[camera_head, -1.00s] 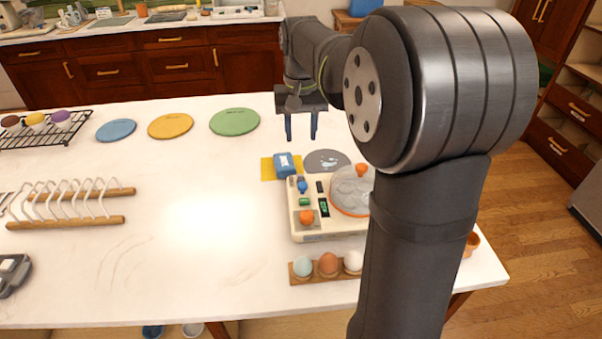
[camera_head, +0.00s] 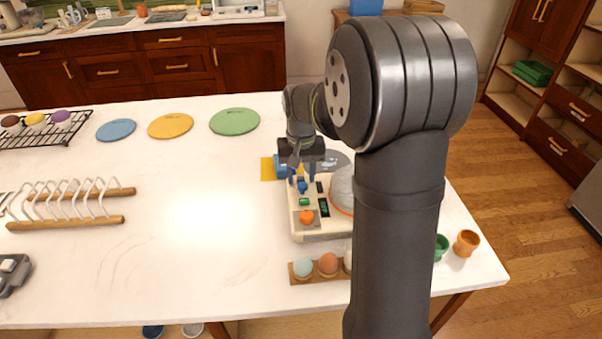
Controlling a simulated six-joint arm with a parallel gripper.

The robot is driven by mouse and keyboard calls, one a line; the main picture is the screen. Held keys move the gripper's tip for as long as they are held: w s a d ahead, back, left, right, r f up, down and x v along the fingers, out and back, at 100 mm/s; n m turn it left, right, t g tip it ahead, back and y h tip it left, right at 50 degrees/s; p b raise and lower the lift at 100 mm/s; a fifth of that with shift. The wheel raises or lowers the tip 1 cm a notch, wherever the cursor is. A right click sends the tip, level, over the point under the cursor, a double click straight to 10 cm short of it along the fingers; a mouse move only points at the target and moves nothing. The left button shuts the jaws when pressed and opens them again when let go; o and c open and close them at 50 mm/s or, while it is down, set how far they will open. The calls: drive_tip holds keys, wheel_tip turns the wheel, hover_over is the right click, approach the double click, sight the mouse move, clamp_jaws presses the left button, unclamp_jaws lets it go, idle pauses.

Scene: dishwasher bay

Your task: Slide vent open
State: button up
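A cream egg-cooker-like appliance (camera_head: 322,234) stands on the white table, right of centre. Its top carries a small blue knob (camera_head: 302,187), which may be the vent slider, a green switch (camera_head: 304,202), an orange knob (camera_head: 307,217) and a dark display. A clear domed lid (camera_head: 342,190) with an orange rim sits at its right, largely hidden by my arm. My gripper (camera_head: 302,179) points down at the appliance's back left, its blue fingers apart on either side of the blue knob in the picture. I cannot tell whether they touch it.
A wooden holder with eggs (camera_head: 303,268) lies in front of the appliance. A yellow mat (camera_head: 267,169) and a blue object (camera_head: 281,167) are behind it. Green and orange cups (camera_head: 466,243) stand at right.

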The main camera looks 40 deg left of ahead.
drive_tip(key=shift+c, duration=0.4)
clamp_jaws()
drive_tip(key=shift+w+a+r, duration=0.1)
drive_tip(key=shift+w+a, duration=0.9)
drive_tip(key=shift+o, duration=0.4)
unclamp_jaws()
